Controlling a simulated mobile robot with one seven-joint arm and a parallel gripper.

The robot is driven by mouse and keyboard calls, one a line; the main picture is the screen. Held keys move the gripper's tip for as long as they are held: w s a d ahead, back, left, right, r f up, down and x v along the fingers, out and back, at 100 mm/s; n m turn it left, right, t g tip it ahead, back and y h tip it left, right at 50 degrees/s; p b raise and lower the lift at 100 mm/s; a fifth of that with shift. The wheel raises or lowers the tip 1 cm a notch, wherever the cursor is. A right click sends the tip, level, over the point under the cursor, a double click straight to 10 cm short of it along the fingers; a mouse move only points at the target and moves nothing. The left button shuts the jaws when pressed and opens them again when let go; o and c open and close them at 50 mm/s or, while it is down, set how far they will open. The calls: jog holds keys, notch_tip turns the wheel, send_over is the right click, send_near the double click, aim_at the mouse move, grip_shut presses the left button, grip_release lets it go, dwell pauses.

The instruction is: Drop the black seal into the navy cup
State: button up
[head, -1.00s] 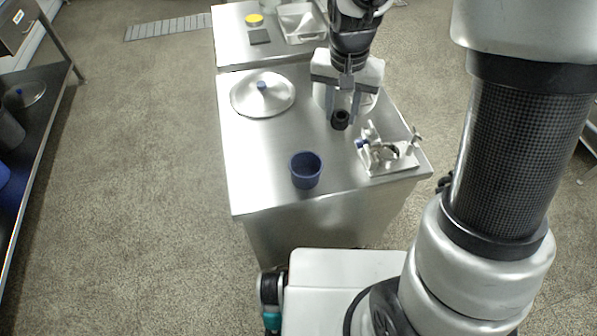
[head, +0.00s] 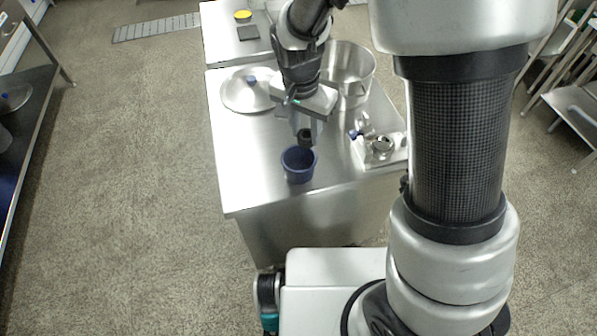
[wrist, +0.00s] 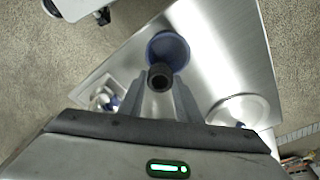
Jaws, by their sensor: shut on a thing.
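The black seal (head: 305,136) is a small dark ring held between the fingertips of my gripper (head: 306,132). My gripper is shut on it, and in the wrist view the seal (wrist: 160,76) shows at the tips of the two grey fingers. The navy cup (head: 298,168) stands upright on the steel table near its front edge. In the head view the seal is above and just behind the cup's rim. In the wrist view the seal overlaps the near rim of the cup (wrist: 168,46), covering part of it. The cup's floor is only partly visible.
A round steel lid with a blue knob (head: 249,90) lies at the table's back left. A steel pot (head: 349,72) stands at the back right. A metal fixture on a plate (head: 379,148) sits right of the cup. The tabletop (head: 240,160) left of the cup is clear.

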jog(key=shift+f, duration=0.6)
jog(key=o, duration=1.1)
jog(key=shift+r, duration=0.15)
notch_tip(320, 180, up, 17)
jog(key=s+a+p, duration=0.1)
jog(key=s+p, duration=0.1)
jog(key=p, duration=0.1)
jog(key=shift+s, duration=0.15)
jog(key=shift+a, duration=0.1)
jog(key=shift+r, duration=0.1)
